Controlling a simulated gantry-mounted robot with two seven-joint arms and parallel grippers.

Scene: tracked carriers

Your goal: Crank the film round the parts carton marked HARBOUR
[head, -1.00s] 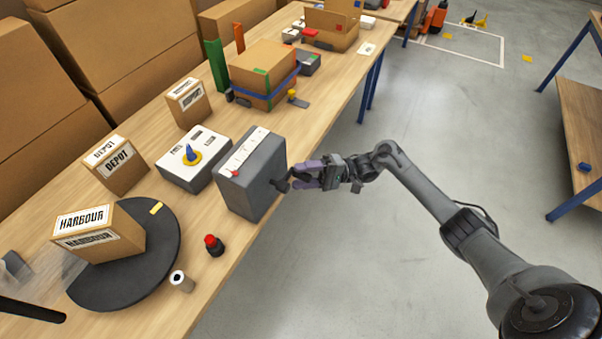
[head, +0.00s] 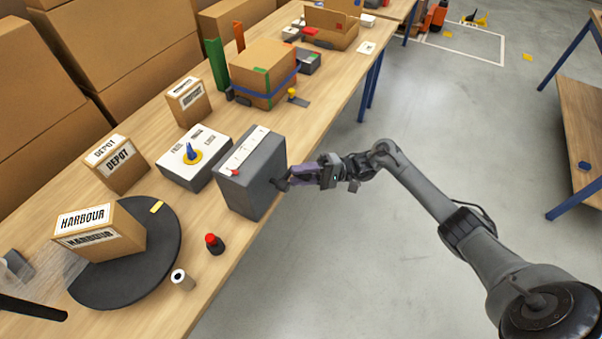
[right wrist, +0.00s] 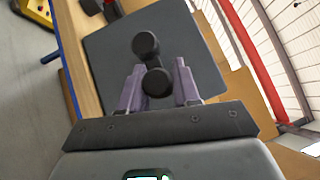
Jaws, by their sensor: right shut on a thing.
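The carton marked HARBOUR (head: 103,232) stands on a dark round turntable (head: 160,255) at the lower left of the head view. Clear film (head: 62,266) stretches from the carton's left side toward the left edge. A grey crank box (head: 252,183) with a white scale on top and a red pointer stands at the table's edge. My right gripper (head: 288,180) is at the crank on the box's right side. In the right wrist view its purple fingers (right wrist: 159,88) are shut on the dark crank handle (right wrist: 157,82). My left gripper is not in view.
A dial box (head: 194,157) with a blue knob, the DEPOT carton (head: 117,164) and another small carton (head: 188,102) stand behind. A red-topped button (head: 214,244) and a small roll (head: 182,280) are near the front edge.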

